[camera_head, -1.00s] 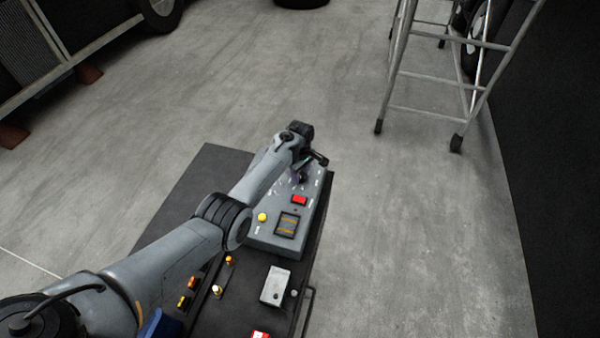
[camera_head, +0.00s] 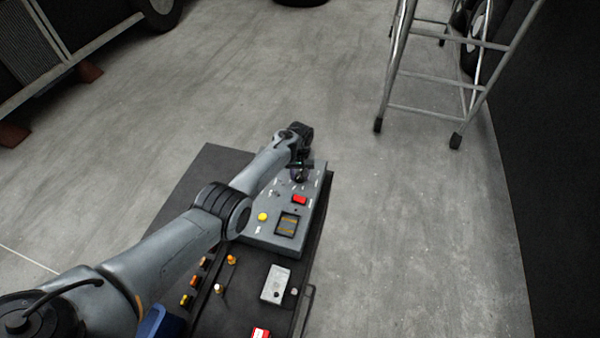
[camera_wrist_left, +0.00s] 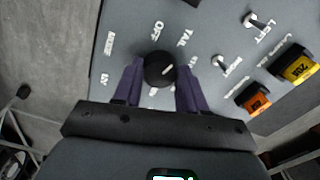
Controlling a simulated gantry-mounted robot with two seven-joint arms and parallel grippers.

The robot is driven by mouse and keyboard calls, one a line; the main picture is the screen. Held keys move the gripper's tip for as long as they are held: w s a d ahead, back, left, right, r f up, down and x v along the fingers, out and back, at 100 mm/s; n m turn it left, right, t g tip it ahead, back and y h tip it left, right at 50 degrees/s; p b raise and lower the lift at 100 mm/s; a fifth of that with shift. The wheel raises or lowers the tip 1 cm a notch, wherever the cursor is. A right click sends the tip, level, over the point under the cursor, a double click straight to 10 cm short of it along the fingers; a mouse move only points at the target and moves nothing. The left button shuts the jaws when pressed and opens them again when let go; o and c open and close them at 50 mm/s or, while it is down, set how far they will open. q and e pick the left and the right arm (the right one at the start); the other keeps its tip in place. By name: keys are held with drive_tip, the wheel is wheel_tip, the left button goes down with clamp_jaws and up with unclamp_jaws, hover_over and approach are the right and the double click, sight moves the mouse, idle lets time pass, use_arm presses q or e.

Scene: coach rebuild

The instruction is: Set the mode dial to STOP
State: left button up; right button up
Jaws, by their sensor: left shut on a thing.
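The grey control box (camera_head: 262,232) stands on a dark bench top. In the left wrist view, a round black dial (camera_wrist_left: 158,70) with a short white pointer mark sits on the grey panel (camera_wrist_left: 205,20). White labels ring it; I can read OFF above it and what looks like TAIL to its upper right, while the others are hard to read. My left gripper (camera_wrist_left: 159,82) has its purple fingers on either side of the dial, shut on it. In the head view my left gripper (camera_head: 301,178) is at the box's far end, hiding the dial. My right gripper is not in view.
Toggle switches (camera_wrist_left: 258,20) and yellow (camera_wrist_left: 298,68) and orange (camera_wrist_left: 256,102) parts lie right of the dial. A red button (camera_head: 299,199), yellow button (camera_head: 262,217) and dark square (camera_head: 287,224) are on the box. A small grey box (camera_head: 275,284) is nearer.

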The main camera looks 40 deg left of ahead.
use_arm(q)
drive_tip(key=m, duration=0.4)
drive_tip(key=shift+m, duration=0.3)
drive_tip(key=m, duration=0.4)
drive_tip(key=shift+m, duration=0.4)
drive_tip(key=o, duration=1.1)
drive_tip(key=shift+c, duration=0.2)
wheel_tip(320, 180, up, 11)
drive_tip(key=p, duration=0.3)
drive_tip(key=shift+p, duration=0.3)
